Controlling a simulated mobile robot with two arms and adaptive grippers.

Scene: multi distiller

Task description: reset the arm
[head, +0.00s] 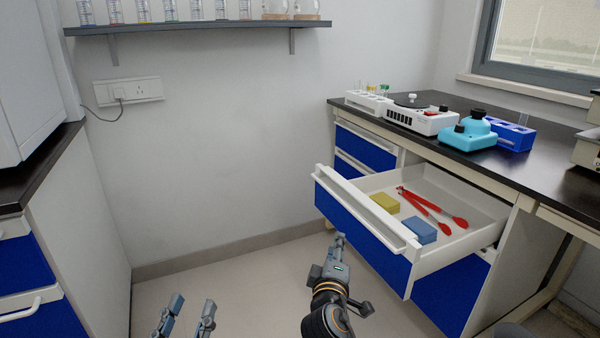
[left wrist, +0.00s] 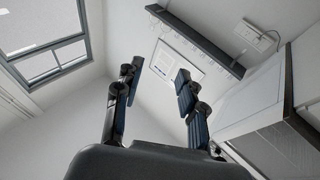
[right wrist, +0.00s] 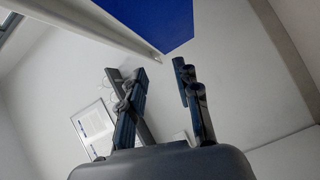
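My left gripper (head: 188,312) is low at the bottom of the head view with its two fingers apart and nothing between them. The left wrist view also shows its fingers (left wrist: 158,85) spread and empty. My right gripper (head: 338,242) is just in front of the open drawer's blue front, near its lower edge. In the right wrist view its fingers (right wrist: 160,85) are apart with nothing between them. The pulled-out drawer (head: 465,245) holds a yellow block (head: 385,203), a blue block (head: 419,230) and red tongs (head: 430,206).
The drawer sticks out from the bench (head: 470,163) beside my right arm. On the bench are a white device (head: 425,121), a turquoise device (head: 470,134) and a blue rack (head: 512,137). A shelf (head: 200,27) with glassware hangs on the wall. Another cabinet (head: 75,235) stands at the left.

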